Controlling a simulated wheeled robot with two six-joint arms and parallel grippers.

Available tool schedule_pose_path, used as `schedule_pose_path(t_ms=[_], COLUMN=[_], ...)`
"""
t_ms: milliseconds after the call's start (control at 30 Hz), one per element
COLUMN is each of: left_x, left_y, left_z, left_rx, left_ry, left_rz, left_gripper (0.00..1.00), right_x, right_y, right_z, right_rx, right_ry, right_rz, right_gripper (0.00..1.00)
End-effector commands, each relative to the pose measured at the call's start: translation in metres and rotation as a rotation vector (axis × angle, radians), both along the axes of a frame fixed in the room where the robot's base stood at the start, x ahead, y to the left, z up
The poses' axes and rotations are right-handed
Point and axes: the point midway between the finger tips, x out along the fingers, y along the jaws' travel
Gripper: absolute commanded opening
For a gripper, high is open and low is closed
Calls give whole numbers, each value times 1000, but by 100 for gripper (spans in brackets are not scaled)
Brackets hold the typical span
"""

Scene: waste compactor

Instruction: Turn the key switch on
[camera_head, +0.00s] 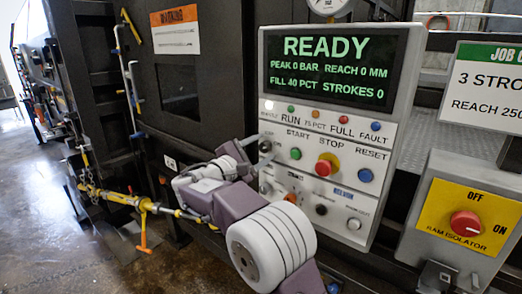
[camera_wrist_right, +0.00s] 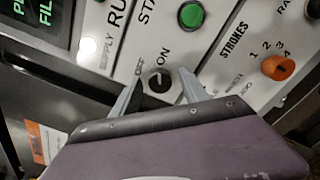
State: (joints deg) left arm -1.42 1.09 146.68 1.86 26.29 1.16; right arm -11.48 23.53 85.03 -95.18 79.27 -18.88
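The key switch (camera_wrist_right: 159,81) is a small dark round knob with a pale mark, between the OFF and ON labels on the control panel. I cannot tell for sure which label its mark points to. In the wrist view my right gripper (camera_wrist_right: 161,74) is open, with one grey finger on each side of the key switch; I see no clear contact. In the head view the right gripper (camera_head: 261,158) is at the left edge of the panel (camera_head: 389,199), partly covering the key switch area. My left gripper is not in view.
A green START button (camera_head: 295,154), red STOP button (camera_head: 327,164) and blue RESET button (camera_head: 365,175) sit close by. An orange STROKES knob (camera_wrist_right: 278,67) is to the right in the wrist view. The display (camera_head: 333,68) reads READY. A red isolator knob (camera_head: 465,223) is further right.

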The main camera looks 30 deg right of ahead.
Motion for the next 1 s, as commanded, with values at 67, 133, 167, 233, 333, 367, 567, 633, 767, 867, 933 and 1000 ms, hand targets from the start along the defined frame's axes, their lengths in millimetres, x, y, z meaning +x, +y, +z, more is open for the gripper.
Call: schedule_pose_path(t_ms=[67,133,167,233,333,367,567,633,767,867,933,1000], left_x=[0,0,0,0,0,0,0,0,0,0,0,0], left_y=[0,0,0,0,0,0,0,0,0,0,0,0], left_z=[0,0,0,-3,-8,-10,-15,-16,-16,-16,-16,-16], left_rx=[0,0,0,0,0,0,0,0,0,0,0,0], left_ry=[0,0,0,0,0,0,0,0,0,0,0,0], left_rz=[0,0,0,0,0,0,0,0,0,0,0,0], left_gripper=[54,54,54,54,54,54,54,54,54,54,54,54], right_x=[0,0,0,-2,-9,-12,-28,-32,-36,-36,-36,-36], right_y=[0,0,1,6,24,31,69,77,83,83,83,83], right_z=[0,-1,-1,-2,-4,-4,-4,-4,-3,-3,-3,-3], right_rx=[0,0,0,0,1,0,0,1,1,1,1,1], right_ry=[1,1,1,1,0,0,0,1,1,1,0,0], right_rz=[-1,-1,-1,1,4,5,4,2,0,-1,-1,-1], right_gripper=[52,52,52,52,52,52,52,52,52,52,52,52])
